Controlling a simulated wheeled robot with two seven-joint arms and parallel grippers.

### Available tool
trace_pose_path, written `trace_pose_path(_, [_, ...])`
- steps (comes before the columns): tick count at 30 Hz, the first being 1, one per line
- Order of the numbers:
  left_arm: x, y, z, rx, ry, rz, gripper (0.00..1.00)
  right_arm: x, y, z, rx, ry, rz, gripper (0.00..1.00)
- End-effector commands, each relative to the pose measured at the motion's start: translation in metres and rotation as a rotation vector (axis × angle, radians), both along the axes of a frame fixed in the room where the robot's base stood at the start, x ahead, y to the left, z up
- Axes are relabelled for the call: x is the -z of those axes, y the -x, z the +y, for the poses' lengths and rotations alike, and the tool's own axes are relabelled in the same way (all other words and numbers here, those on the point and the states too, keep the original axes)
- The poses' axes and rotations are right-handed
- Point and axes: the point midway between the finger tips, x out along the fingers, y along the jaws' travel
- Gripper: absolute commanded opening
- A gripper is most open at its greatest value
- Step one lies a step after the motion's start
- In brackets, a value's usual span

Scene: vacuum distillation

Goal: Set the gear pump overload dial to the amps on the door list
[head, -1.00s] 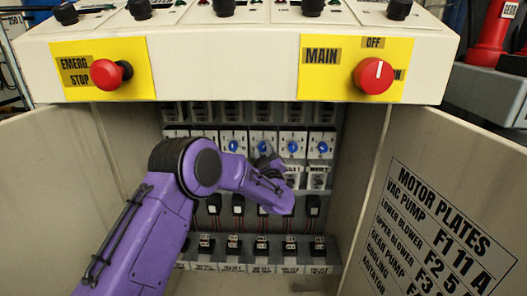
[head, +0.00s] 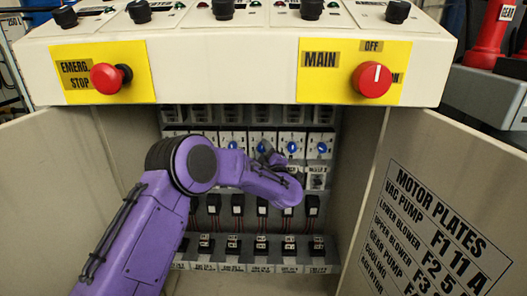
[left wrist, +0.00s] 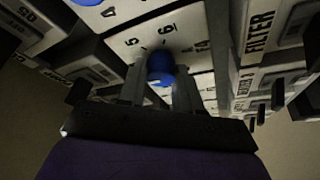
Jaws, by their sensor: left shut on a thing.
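A row of white overload units with blue dials (head: 321,147) sits inside the open cabinet. My left gripper (left wrist: 160,78) is shut on one blue dial knob (left wrist: 160,66), with a finger on each side of it. Printed numbers, among them 5 and 6, show around this knob in the left wrist view; its pointer is not clear. In the head view my purple left arm hides part of the row, and I cannot tell which unit is held. The door list (head: 436,235) is headed MOTOR PLATES and names GEAR PUMP; its amps are cut off. My right gripper is out of view.
Above the opening are the red EMERG. STOP button (head: 106,77) and the red MAIN knob (head: 373,79). Open doors flank the cabinet left and right. Below the dials are black relays (head: 312,205) with red wires and a lower labelled row of blocks (head: 317,247).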

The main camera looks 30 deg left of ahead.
Motion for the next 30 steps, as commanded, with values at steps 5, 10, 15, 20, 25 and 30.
trace_pose_path(5, [0.004,0.001,-0.001,0.0,0.002,0.007,0.03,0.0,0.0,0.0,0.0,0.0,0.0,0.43])
trace_pose_path(10, [0.004,0.001,-0.001,0.0,0.001,0.007,0.59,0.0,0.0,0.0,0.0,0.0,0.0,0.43])
trace_pose_path(15, [0.002,0.0,0.0,0.0,0.0,0.004,0.59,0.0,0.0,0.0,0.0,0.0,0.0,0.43])
trace_pose_path(20, [0.002,0.002,-0.003,0.001,0.0,0.004,0.59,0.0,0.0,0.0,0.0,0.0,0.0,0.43])
trace_pose_path(25, [0.007,0.02,-0.028,0.005,-0.004,0.006,0.59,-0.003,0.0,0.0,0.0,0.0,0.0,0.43])
trace_pose_path(30, [0.015,0.046,-0.059,0.005,-0.002,0.006,0.59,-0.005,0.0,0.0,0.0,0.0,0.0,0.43])
